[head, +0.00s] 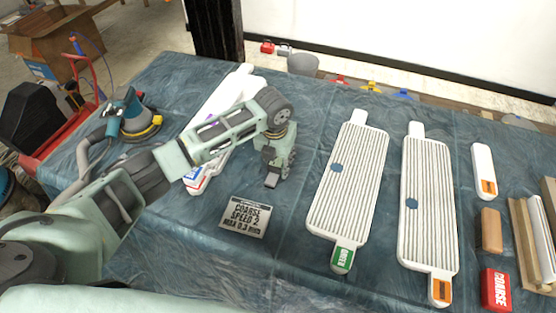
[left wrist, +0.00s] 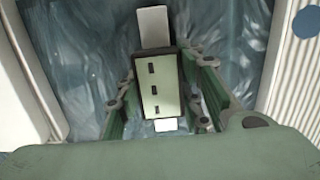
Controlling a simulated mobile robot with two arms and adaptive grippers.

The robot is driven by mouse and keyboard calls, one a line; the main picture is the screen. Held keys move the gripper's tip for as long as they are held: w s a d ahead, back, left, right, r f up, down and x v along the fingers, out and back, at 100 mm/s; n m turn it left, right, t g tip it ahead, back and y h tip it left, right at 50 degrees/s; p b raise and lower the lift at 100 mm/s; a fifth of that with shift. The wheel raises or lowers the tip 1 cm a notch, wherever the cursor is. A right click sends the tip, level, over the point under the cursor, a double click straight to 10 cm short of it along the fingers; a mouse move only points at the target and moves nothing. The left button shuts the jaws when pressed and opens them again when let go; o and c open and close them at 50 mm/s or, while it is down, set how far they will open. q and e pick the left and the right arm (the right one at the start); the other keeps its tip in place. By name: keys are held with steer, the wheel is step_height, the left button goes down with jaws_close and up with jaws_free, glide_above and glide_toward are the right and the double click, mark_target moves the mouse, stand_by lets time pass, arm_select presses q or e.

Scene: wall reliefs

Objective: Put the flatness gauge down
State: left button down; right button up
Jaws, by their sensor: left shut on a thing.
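My left gripper (head: 279,164) hangs low over the blue cloth, between the left white panel and the middle ribbed panel. It is shut on the flatness gauge, a small pale body with dark slots (left wrist: 157,88). In the left wrist view the gauge lies between both fingers, with a flat grey tab at one end and a white tab at the other. In the head view only a small grey end of the gauge (head: 271,181) shows under the fingers. I cannot tell whether it touches the cloth. My right gripper is not in view.
Two ribbed white panels (head: 347,183) (head: 427,205) lie to the right. A blue sander (head: 129,118) stands at far left. Bare cloth (head: 290,215) lies between plate and panels.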

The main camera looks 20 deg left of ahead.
mark_target(276, 163)
arm_select(q)
steer(key=c, duration=1.2)
jaws_free()
steer(key=shift+f, duration=0.1)
steer(key=r, duration=0.4)
steer(key=s+r, duration=0.1)
steer(key=r, duration=0.3)
steer(key=s+r, duration=0.1)
steer(key=r, duration=0.3)
steer(key=shift+r+b, duration=0.1)
steer(key=shift+b, duration=0.2)
